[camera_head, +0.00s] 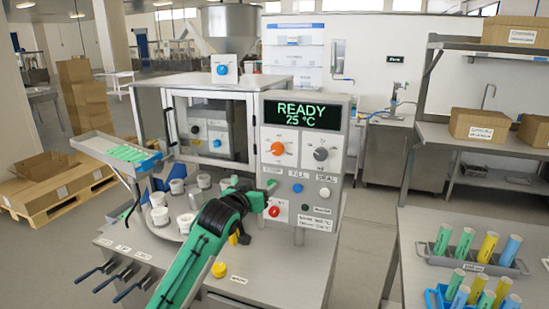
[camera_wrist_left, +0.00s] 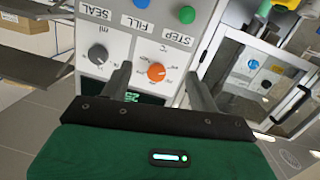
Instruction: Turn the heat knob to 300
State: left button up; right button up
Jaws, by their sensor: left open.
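The control panel (camera_head: 302,170) has a display reading READY 25 °C. The orange knob (camera_head: 277,148), the likely heat knob, sits below the display on the left. A grey knob (camera_head: 320,154) sits to its right. In the left wrist view the panel appears upside down; the orange knob (camera_wrist_left: 156,73) shows between the two fingers, and the grey knob (camera_wrist_left: 98,54) lies outside them. My left gripper (camera_head: 264,192) is open in front of the panel, below the orange knob. I cannot tell if the fingers touch the knob. My right gripper is not in view.
White cups (camera_head: 160,216) stand on a round turntable left of my arm. A yellow button (camera_head: 219,270) is on the bench. A side table (camera_head: 425,278) at right holds colored tubes.

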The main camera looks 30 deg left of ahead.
pick_arm(q)
notch_tip(320, 180, up, 6)
jog(key=a+t, duration=0.1)
jog(key=p, duration=0.5)
send_near(276, 149)
jog(key=w, duration=0.5)
jog(key=w+a, duration=0.1)
jog(key=w, duration=0.1)
jog(key=shift+w+a, duration=0.1)
jog(key=shift+w, duration=0.05)
jog(key=shift+w+f, duration=0.15)
jog(key=shift+w, duration=0.45)
jog(key=c, duration=1)
